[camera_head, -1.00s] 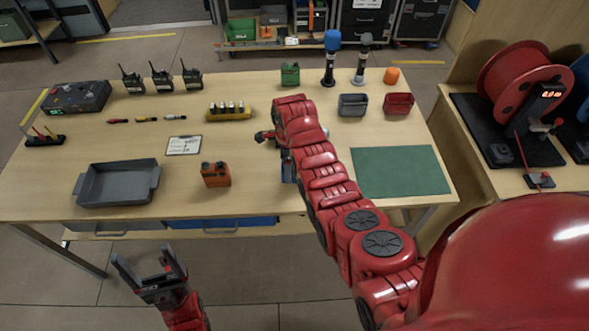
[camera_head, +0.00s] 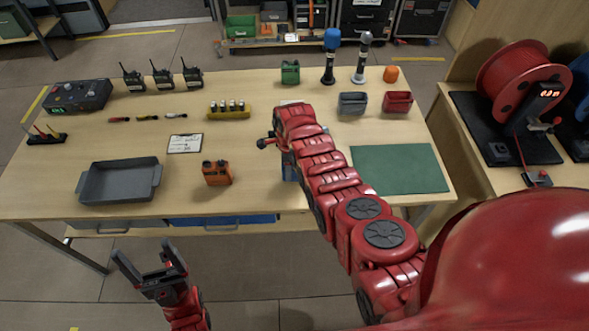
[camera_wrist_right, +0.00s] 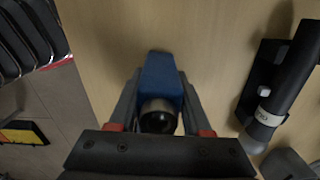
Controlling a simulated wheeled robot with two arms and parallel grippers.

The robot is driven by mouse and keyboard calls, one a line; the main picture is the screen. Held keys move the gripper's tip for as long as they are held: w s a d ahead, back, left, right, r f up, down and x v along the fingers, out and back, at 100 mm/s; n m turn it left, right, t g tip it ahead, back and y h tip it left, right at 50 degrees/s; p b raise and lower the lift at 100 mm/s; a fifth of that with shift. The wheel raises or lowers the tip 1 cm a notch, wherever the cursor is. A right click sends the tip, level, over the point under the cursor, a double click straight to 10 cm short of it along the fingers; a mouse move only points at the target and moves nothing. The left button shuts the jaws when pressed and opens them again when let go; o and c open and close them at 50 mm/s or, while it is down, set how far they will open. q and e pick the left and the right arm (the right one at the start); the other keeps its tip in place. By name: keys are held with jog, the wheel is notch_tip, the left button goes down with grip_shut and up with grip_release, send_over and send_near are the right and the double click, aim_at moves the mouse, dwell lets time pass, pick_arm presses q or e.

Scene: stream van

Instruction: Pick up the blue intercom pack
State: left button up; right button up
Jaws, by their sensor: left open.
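The blue intercom pack (camera_wrist_right: 162,76) shows in the right wrist view between the fingers of my right gripper (camera_wrist_right: 160,92), with a dark round knob at its near end. The fingers lie along both its sides; I cannot tell whether they press on it. In the head view only a sliver of the blue pack (camera_head: 289,168) shows beside my right arm, near the table's front edge, and the right fingertips are hidden. My left gripper (camera_head: 143,250) is open and empty in front of the table, low at the left.
On the table (camera_head: 258,180), an orange pack (camera_head: 217,173) and a grey tray (camera_head: 120,182) stand to the left. A green pack (camera_head: 290,72), two microphones (camera_head: 330,58) and grey and red bins (camera_head: 397,103) are at the back. A green mat (camera_head: 400,169) lies right of my arm.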

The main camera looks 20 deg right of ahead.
grip_shut()
jog(key=shift+r, duration=0.1)
